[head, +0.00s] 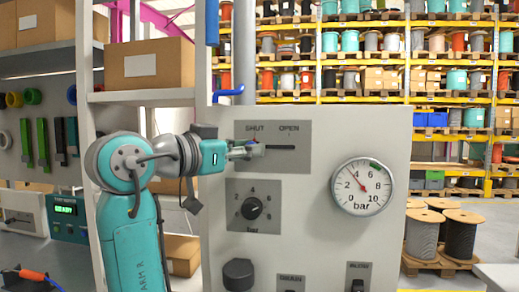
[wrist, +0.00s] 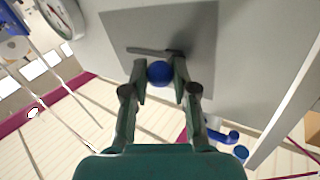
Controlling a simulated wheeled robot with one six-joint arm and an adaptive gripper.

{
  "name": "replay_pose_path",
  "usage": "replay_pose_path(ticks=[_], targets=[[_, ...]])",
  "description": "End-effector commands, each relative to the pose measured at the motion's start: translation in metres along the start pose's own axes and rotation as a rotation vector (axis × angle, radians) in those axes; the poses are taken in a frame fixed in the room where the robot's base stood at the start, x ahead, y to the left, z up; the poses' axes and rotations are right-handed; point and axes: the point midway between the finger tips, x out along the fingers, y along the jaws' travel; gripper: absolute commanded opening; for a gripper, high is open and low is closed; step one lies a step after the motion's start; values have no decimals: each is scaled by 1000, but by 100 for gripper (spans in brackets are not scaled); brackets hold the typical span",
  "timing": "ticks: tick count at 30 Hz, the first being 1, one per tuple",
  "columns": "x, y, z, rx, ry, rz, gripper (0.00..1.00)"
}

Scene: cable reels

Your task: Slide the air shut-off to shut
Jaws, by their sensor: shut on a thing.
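The shut-off panel (head: 298,165) is a grey plate marked SHUT at its left and OPEN at its right, with a dark horizontal slot (head: 281,147). In the head view my gripper (head: 254,149) is at the SHUT end and covers the slot's left part. In the wrist view the shut-off's round blue knob (wrist: 159,72) sits between the two fingers of my gripper (wrist: 160,66), which are shut on it.
A pressure gauge (head: 363,186) is at right on the grey cabinet (head: 325,230), its red needle near 4. A dial (head: 252,208) is below the shut-off panel. A shelf post (head: 201,60) and cardboard box (head: 150,63) stand close to my arm at left.

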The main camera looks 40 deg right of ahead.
Motion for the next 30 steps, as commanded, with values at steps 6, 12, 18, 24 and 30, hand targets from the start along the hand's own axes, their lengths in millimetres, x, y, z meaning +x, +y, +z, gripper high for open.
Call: replay_pose_path(ticks=[6, 12, 18, 24, 30], targets=[[-2, -4, 0, -4, 1, -11, 34], [-1, -3, 0, -3, 1, -9, 53], [-2, -2, 0, -2, 1, -8, 53], [-22, -3, 0, -2, 0, -11, 53], [-62, -3, 0, -2, 0, -12, 53]])
